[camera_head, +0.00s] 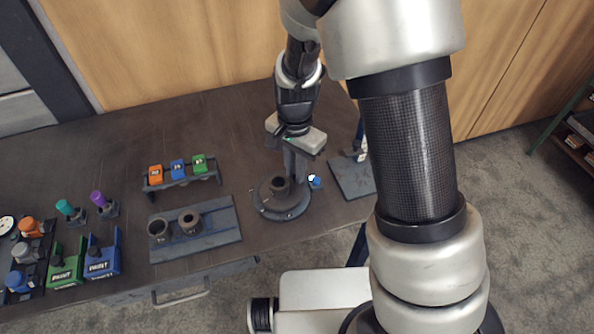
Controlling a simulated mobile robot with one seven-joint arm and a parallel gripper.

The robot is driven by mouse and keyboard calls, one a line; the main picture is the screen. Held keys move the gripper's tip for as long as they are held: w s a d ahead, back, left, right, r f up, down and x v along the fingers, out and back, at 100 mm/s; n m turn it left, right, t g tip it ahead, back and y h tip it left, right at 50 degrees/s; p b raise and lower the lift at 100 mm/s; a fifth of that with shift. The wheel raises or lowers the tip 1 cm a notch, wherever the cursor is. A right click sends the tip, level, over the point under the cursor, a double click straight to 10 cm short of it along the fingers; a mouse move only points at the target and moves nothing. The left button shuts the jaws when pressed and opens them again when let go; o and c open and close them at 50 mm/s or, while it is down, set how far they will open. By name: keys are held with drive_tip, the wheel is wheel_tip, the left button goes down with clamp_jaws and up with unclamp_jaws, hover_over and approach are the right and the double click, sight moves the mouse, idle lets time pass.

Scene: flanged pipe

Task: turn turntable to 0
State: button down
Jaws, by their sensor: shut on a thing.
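The turntable (290,212) is a dark round disc near the right part of the dark table. A short dark flanged pipe (279,186) stands upright on it. My gripper (293,172) points down at the turntable's far side, beside the pipe, with its fingers close together. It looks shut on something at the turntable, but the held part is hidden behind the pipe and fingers. A small blue knob (315,182) shows at the turntable's right edge. I cannot read any angle marks on the disc.
A grey board (222,245) with two pipe pieces lies left of the turntable. A rack (183,182) with orange, blue and green blocks stands behind it. Paint boxes (103,262) sit at far left. A grey plate (352,180) lies close on the right.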

drive_tip(key=shift+w+a+n, duration=0.2)
drive_tip(key=shift+n, duration=0.45)
drive_tip(key=shift+w+a+n, duration=0.15)
drive_tip(key=shift+w+n, duration=0.05)
drive_tip(key=shift+n, duration=0.45)
drive_tip(key=shift+w+a+n+b, duration=0.25)
drive_tip(key=shift+a+n, duration=0.15)
drive_tip(key=shift+n, duration=0.65)
drive_tip(key=shift+w+a+n+b, duration=0.2)
drive_tip(key=shift+a+n, duration=0.15)
drive_tip(key=shift+n, duration=0.7)
drive_tip(key=shift+w+a+n, duration=0.1)
drive_tip(key=shift+a+n, duration=0.25)
drive_tip(key=shift+n, duration=0.5)
drive_tip(key=shift+a+n, duration=0.3)
drive_tip(key=shift+n, duration=0.55)
drive_tip(key=shift+a+n, duration=0.3)
drive_tip(key=shift+n, duration=0.5)
drive_tip(key=shift+a+n, duration=0.3)
drive_tip(key=shift+n, duration=0.5)
drive_tip(key=shift+a+n, duration=0.15)
drive_tip(key=shift+n, duration=0.25)
drive_tip(key=c, duration=1.7)
unclamp_jaws()
drive_tip(key=shift+c, duration=0.2)
wheel_tip(320, 180, up, 18)
drive_tip(key=p, duration=0.1)
drive_tip(key=shift+f, duration=0.25)
